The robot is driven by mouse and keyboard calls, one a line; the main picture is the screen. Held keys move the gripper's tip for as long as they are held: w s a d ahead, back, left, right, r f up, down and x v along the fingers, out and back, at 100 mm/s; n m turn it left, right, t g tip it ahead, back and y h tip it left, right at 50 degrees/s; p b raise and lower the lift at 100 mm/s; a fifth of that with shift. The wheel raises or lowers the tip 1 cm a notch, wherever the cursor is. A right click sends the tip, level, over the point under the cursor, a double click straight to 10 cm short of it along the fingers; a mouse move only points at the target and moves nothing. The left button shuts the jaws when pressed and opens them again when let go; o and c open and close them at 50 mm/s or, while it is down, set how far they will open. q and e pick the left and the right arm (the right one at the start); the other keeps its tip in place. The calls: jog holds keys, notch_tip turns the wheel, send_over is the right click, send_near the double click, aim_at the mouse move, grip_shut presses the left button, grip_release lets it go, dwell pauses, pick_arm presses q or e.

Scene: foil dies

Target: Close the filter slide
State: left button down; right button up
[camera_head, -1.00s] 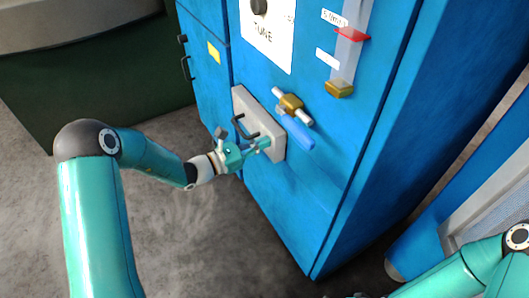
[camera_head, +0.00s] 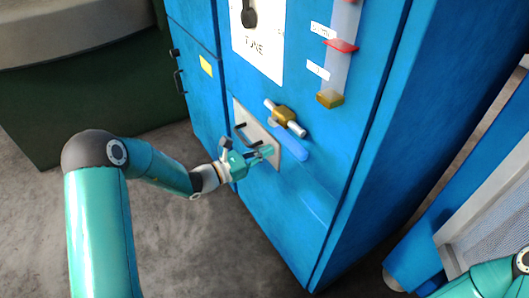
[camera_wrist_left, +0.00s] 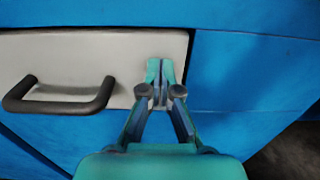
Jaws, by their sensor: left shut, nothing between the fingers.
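The filter slide is a pale grey front plate (camera_head: 259,130) low on the blue cabinet, with a black bar handle (camera_wrist_left: 60,104) on its left part in the left wrist view. The plate looks about level with the cabinet face; a thin dark line runs along its top edge. My left gripper (camera_head: 268,151) is shut and empty. Its fingertips (camera_wrist_left: 161,76) lie against or just before the right part of the plate, right of the handle. I cannot tell whether they touch. My right gripper is out of view; only part of that arm shows at the lower right.
A dial panel (camera_head: 262,55) is higher up. A blue unit with a grey grille (camera_head: 490,222) stands at the right. Grey floor is free at the left.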

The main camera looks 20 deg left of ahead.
pick_arm(q)
jog(key=v, duration=1.4)
jog(key=s+d+f+m+g, duration=0.9)
jog(key=s+d+f+g, duration=0.3)
jog(key=s+d+f, duration=0.3)
jog(key=s+a+f+m+g+y, duration=0.1)
jog(key=s+f+m+g+y, duration=0.2)
jog(key=s+f+m+y, duration=0.7)
jog(key=w+r+m+h+p, duration=0.1)
jog(key=r+m+p, duration=0.1)
jog(key=r+p, duration=0.4)
jog(key=w+d+r+m+t+h+p, duration=0.1)
jog(key=r+m+p, duration=0.1)
jog(key=r+p, duration=0.5)
jog(key=w+d+r+m+h+p, duration=0.1)
jog(key=w+r+m+p, duration=0.1)
jog(key=r+p, duration=0.4)
jog(key=m+p, duration=0.1)
jog(key=p, duration=0.1)
jog(key=shift+r+p, duration=0.3)
